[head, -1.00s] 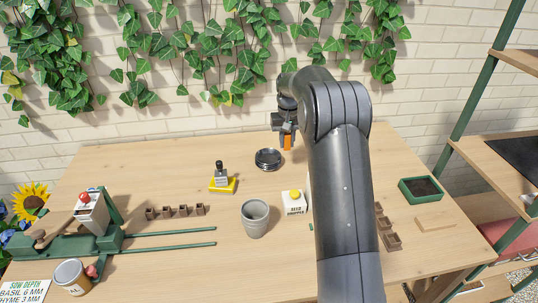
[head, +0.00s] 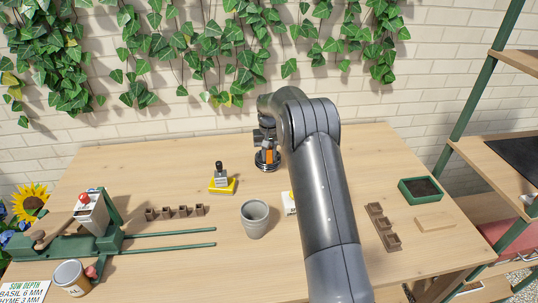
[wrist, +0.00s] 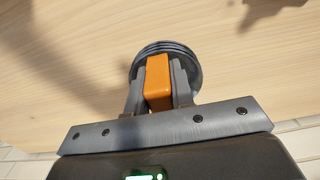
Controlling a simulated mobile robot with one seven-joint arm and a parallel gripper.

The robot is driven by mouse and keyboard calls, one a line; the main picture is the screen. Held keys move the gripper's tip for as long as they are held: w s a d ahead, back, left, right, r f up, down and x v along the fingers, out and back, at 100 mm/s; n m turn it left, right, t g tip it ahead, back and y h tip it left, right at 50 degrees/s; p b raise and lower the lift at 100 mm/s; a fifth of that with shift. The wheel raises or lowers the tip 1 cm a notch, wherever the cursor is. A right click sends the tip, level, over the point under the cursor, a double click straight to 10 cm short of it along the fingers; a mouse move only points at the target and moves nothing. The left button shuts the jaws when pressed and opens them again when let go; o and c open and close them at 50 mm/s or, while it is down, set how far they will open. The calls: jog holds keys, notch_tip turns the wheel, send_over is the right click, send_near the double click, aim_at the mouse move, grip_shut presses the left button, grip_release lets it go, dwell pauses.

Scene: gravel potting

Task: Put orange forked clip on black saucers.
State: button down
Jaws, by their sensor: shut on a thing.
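My gripper (wrist: 159,85) is shut on the orange forked clip (wrist: 158,80), with the clip between its two grey fingers. In the head view the orange clip (head: 269,155) shows small below my wrist. The black saucers (wrist: 187,52) are a round ribbed stack right behind and below the clip in the wrist view. In the head view the saucers (head: 267,167) are partly hidden under my gripper. The clip appears to be over the stack; I cannot tell whether it touches. The clip's lower end is hidden.
A grey pot (head: 254,219) stands in front, with a white box (head: 289,203) beside it, partly behind my arm. A yellow-based stamp (head: 222,183) stands to the left of the saucers. Small brown pots (head: 175,211) line the table further left. The table around the saucers is clear.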

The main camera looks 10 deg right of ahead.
jog(key=shift+f, duration=0.1)
jog(key=c, duration=1.3)
grip_release()
jog(key=shift+o, duration=0.2)
notch_tip(320, 180, up, 12)
jog(key=s+d+r+t, duration=0.1)
jog(key=s+r, duration=0.7)
jog(key=s, duration=0.2)
jog(key=s+d+r+t, duration=0.1)
jog(key=s+r+t, duration=0.1)
jog(key=s+r, duration=0.75)
jog(key=s+f+t, duration=0.1)
jog(key=s+f, duration=0.2)
jog(key=s, duration=1.1)
jog(key=s+d+f+t, duration=0.1)
jog(key=s+f, duration=0.2)
jog(key=s, duration=1)
jog(key=shift+s+t, duration=0.3)
jog(key=shift+s, duration=0.05)
